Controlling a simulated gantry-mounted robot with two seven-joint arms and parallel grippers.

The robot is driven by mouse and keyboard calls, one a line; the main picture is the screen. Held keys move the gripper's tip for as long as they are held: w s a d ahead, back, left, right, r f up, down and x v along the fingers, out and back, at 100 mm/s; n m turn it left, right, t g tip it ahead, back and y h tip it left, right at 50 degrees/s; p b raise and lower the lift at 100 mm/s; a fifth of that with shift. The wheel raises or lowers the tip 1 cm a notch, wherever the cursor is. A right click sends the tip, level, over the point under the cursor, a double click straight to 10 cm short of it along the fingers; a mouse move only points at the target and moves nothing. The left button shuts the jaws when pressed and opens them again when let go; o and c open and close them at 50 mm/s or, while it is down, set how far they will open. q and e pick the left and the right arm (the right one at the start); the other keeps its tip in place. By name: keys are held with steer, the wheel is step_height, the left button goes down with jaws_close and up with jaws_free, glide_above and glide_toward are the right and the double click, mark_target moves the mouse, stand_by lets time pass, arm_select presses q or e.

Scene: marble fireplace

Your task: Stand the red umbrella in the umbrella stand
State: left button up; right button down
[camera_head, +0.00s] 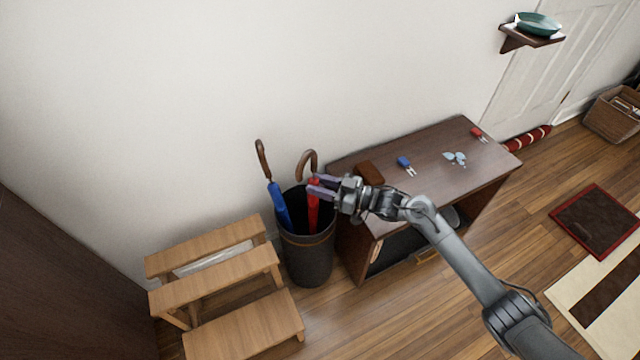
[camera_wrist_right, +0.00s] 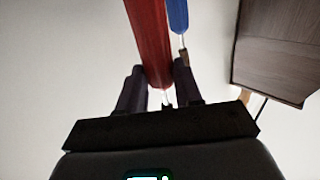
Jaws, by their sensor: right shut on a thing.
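The red umbrella (camera_head: 314,210) is upright in the black umbrella stand (camera_head: 306,262), its lower part hidden inside and its curved brown handle above the rim. My right gripper (camera_head: 315,186) is shut on it near the top of the red cloth, just above the rim. In the right wrist view the red umbrella (camera_wrist_right: 149,42) runs between the two fingers (camera_wrist_right: 160,88). A blue umbrella (camera_head: 279,205) with a brown handle leans in the same stand, to the left, and shows in the wrist view (camera_wrist_right: 177,15). My left gripper is not in view.
A wooden step stool (camera_head: 215,275) stands left of the stand. The wall is close behind.

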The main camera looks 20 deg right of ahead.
steer(key=c, duration=0.7)
jaws_free()
steer(key=shift+d, duration=0.1)
steer(key=p+v, duration=0.5)
steer(key=v, duration=0.5)
steer(key=shift+s+d+r+p, duration=0.1)
steer(key=shift+s+d+p, duration=0.1)
steer(key=shift+s+p, duration=0.1)
